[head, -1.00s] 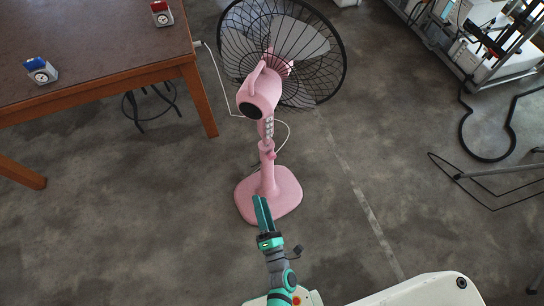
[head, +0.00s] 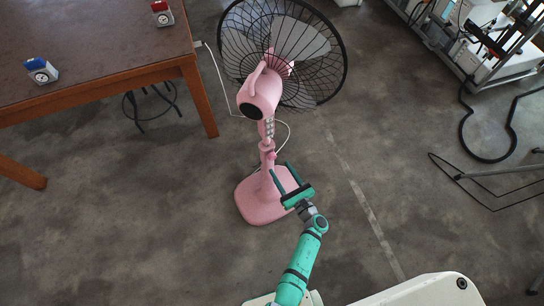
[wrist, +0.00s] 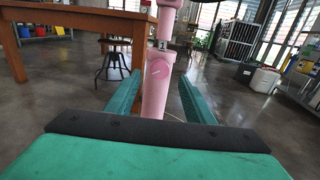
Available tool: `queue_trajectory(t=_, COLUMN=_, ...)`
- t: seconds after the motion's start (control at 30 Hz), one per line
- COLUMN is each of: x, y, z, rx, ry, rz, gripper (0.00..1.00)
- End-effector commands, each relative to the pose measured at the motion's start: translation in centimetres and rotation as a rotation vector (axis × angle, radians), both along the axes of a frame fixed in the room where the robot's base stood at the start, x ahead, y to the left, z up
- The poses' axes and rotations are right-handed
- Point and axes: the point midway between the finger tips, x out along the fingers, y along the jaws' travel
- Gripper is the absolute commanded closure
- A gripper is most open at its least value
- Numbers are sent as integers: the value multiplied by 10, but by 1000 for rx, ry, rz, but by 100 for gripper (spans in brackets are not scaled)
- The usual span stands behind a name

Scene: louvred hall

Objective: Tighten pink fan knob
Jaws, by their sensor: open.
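The pink fan (head: 262,92) stands upright on the floor, its black wire cage (head: 335,60) at the top and its pink base (head: 254,207) below. Its pink knob (head: 270,156) is a small piece on the pole; in the wrist view a round knob face (wrist: 158,69) with a pale slanted line shows on the pole. My gripper (head: 280,168) is open and empty, its two green fingers pointing toward the pole just below the knob. In the wrist view the pole stands between the open fingers (wrist: 160,82), with the knob near fingertip height. I see no contact.
A brown table (head: 90,88) at the left holds a blue-topped device (head: 40,70) and a red-topped one (head: 162,13). A stool (head: 150,105) stands under it. A white cord runs behind the fan. A metal rack (head: 440,40) is at upper right.

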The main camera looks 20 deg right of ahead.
Motion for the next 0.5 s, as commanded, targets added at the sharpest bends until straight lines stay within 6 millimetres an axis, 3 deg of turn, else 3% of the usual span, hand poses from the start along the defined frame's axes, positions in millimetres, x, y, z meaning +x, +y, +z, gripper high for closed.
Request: queue_trajectory(t=0.5, x=59, y=14, z=0, rx=1, ry=0, rz=2, gripper=52)
